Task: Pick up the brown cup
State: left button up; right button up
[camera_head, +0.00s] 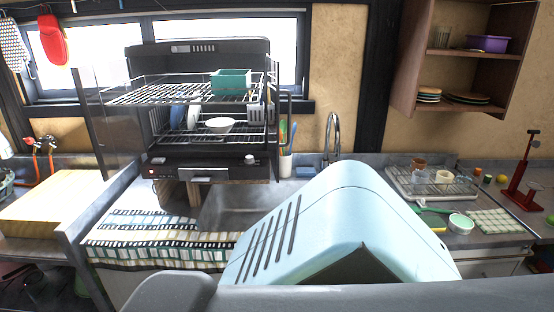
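A small brown cup (418,163) stands at the back of a pale drying tray (402,186) on the counter at right. A second small tan vessel (444,177) and a clear glass (418,178) stand near it on the tray. Neither of my grippers shows in the head view, so nothing can be told of their fingers. A large pale blue slotted body and a grey part fill the lower middle and hide part of the counter and sink.
A black dish rack (205,165) with a green bin (231,80) stands at left over the sink (235,210). A red stand (523,180), a checked cloth (496,221) and a white-green bowl (460,223) lie right of or before the tray. An open wall shelf (447,105) hangs above.

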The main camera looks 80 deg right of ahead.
aim_at(417, 164)
jog(key=z, duration=0.9)
jog(key=j+z, duration=0.1)
jog(key=z, duration=1.75)
jog(key=k+z, duration=0.1)
jog(key=z, duration=0.8)
